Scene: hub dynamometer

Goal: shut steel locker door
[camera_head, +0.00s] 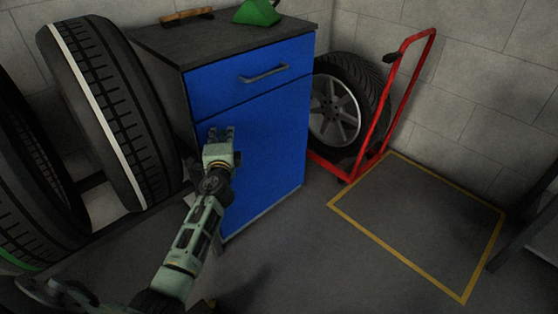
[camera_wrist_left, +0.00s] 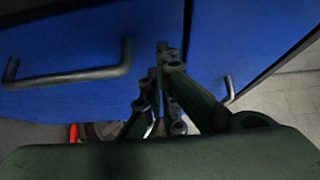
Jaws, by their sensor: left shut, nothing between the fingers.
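The blue steel locker door (camera_head: 265,150) is the lower front panel of the cabinet, below a drawer. It looks flush or nearly flush with the cabinet; I cannot tell whether a small gap remains. In the left wrist view a door handle (camera_wrist_left: 229,89) shows right of the fingers. My left gripper (camera_head: 221,131) is shut and empty, in front of the door's upper left part just below the drawer. In the left wrist view its fingers (camera_wrist_left: 164,58) come together near the dark seam between the blue panels. Contact with the door cannot be made out. My right gripper is not in view.
The drawer (camera_head: 248,78) has a grey handle (camera_head: 264,74). A green object (camera_head: 257,12) lies on the cabinet top (camera_head: 215,45). Large tyres (camera_head: 110,105) stand at left. A red hand truck (camera_head: 388,110) with a wheel (camera_head: 335,112) stands at right, beside clear yellow-outlined floor (camera_head: 420,220).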

